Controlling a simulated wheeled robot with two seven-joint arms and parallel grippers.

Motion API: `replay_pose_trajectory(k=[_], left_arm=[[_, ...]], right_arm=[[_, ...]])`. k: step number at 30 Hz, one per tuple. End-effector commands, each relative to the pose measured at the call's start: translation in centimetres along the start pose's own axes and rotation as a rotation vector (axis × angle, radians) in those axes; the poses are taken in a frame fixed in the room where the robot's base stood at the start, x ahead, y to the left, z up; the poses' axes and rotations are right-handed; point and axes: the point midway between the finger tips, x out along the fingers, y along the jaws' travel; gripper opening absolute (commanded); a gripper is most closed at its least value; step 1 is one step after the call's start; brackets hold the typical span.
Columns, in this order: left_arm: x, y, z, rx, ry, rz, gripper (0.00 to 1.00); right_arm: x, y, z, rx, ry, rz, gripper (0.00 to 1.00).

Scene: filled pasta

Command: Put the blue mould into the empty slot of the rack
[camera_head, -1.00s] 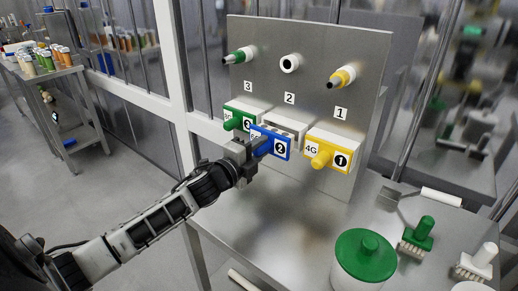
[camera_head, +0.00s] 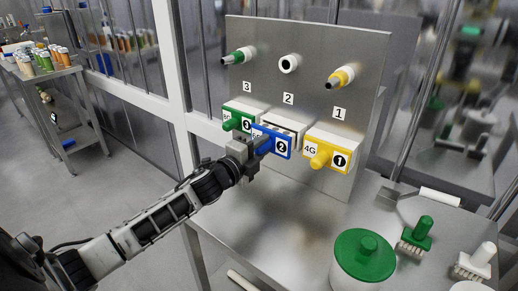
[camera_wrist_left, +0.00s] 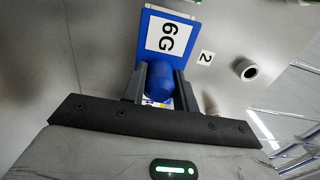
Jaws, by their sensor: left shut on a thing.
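The blue mould (camera_head: 281,146) is at the middle slot of the rack (camera_head: 237,61), under the number 2. It sits between the green mould (camera_head: 230,121) on the left and the yellow mould (camera_head: 339,160) on the right. Its front overlaps the slot; how deep it sits I cannot tell. My left gripper (camera_head: 254,151) is shut on the blue handle of the mould. In the left wrist view the fingers (camera_wrist_left: 159,85) grip the round blue handle below the 6G label (camera_wrist_left: 171,38). The right gripper is not in view.
Pegs above the slots hold a green-tipped nozzle (camera_head: 238,56) and a yellow-tipped nozzle (camera_head: 341,77); the middle socket (camera_head: 289,63) has none. A green-lidded tub (camera_head: 363,257) and brushes (camera_head: 416,235) stand on the metal table at the right.

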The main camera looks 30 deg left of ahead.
Motion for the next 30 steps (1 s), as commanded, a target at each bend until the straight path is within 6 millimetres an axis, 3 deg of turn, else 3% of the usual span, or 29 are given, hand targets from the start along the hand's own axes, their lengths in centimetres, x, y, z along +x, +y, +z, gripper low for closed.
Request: replay_pose_trajectory(k=[30], left_arm=[[2.2, -0.2, 0.0, 0.000, 0.001, -0.006, 0.05]], right_arm=[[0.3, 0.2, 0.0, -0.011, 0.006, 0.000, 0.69]])
